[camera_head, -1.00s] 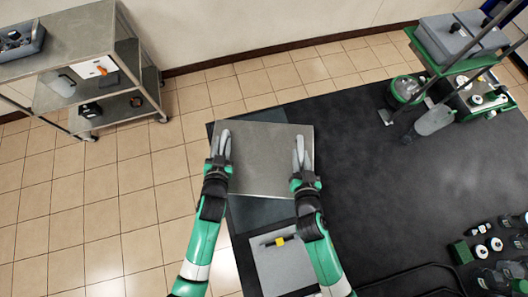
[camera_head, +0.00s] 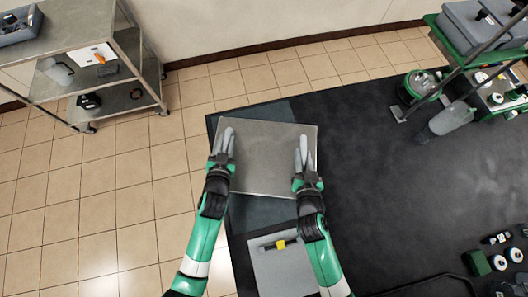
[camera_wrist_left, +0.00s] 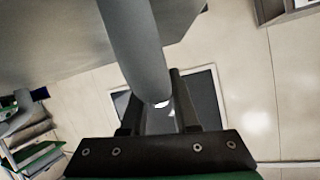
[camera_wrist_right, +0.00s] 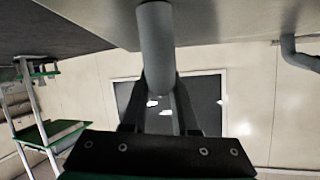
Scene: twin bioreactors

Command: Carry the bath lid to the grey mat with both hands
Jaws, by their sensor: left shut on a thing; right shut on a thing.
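The bath lid (camera_head: 265,165) is a flat grey metal plate with two upright light-grey handles. My left gripper (camera_head: 220,158) is shut on its left handle, and my right gripper (camera_head: 303,166) is shut on its right handle. Each wrist view shows a handle between the fingers, in the left wrist view (camera_wrist_left: 145,90) and in the right wrist view (camera_wrist_right: 158,90). The lid looks about level. A dark blue-grey mat (camera_head: 258,213) shows below and above the lid in the head view; the lid hides its middle. I cannot tell the gap between them.
A light grey board (camera_head: 268,278) with a black and yellow tool (camera_head: 280,244) lies near my right forearm. A metal cart (camera_head: 105,28) stands at left on tiles. Green racks (camera_head: 470,60) and bottles are at right.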

